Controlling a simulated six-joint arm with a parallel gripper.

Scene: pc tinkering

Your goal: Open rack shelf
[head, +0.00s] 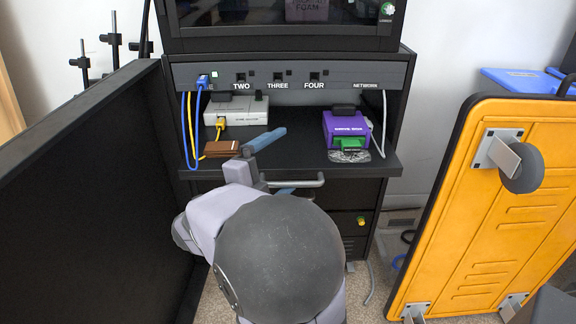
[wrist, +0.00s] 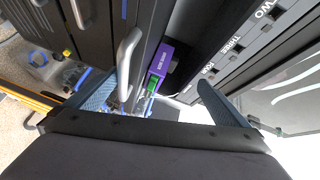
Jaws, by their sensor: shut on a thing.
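The rack shelf (head: 300,158) is a flat black board, standing out from the dark rack, with devices on it. Its grey bar handle (head: 312,182) is on the front edge. In the wrist view the handle (wrist: 128,62) lies between my fingers, close to the left one. My gripper (head: 284,162) is at the left part of the handle, one blue finger above the shelf front and the other low by the handle. My arm hides the handle's left end and the drawers below.
On the shelf are a white device (head: 236,112), a brown wallet-like item (head: 222,148) and a purple box (head: 347,128). Blue and yellow cables (head: 194,140) hang at the left. A black panel (head: 80,190) stands left, an orange panel (head: 500,210) right.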

